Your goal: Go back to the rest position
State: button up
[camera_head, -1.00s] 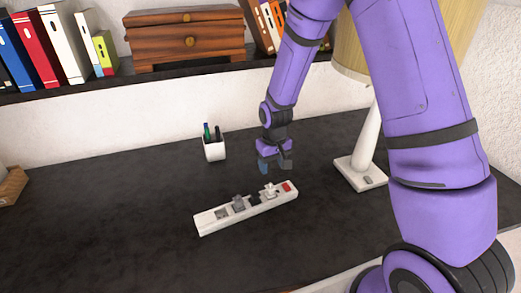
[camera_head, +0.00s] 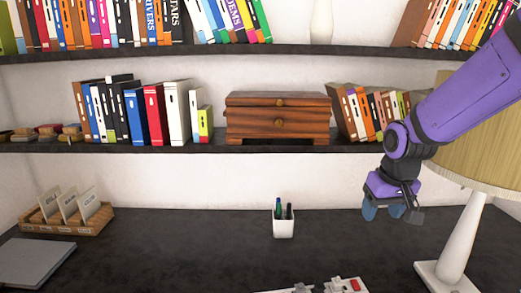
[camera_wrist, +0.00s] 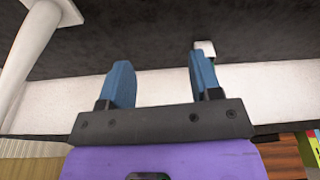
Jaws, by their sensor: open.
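My gripper (camera_head: 390,212) is raised over the back right of the dark desk, left of the lamp, in the head view. Its blue fingers also show in the wrist view (camera_wrist: 161,82), spread apart with nothing between them. A white power strip (camera_head: 325,287) lies on the desk at the bottom edge of the head view, mostly cut off. A grey piece and a red switch show on it.
A lamp (camera_head: 455,245) with a tan shade stands close right of my gripper. A white pen cup (camera_head: 283,222) stands on the desk. A card tray (camera_head: 66,214) and a grey laptop-like slab (camera_head: 36,262) are at left.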

jog(key=s+d+r+t, duration=0.1)
jog(key=s+r, duration=0.5)
jog(key=s, duration=0.4)
jog(key=s+d+r+m+t, duration=0.1)
jog(key=s+d+r, duration=0.1)
jog(key=s+r, duration=0.5)
jog(key=s, duration=0.3)
jog(key=shift+d+t, duration=0.15)
jog(key=shift+t, duration=0.25)
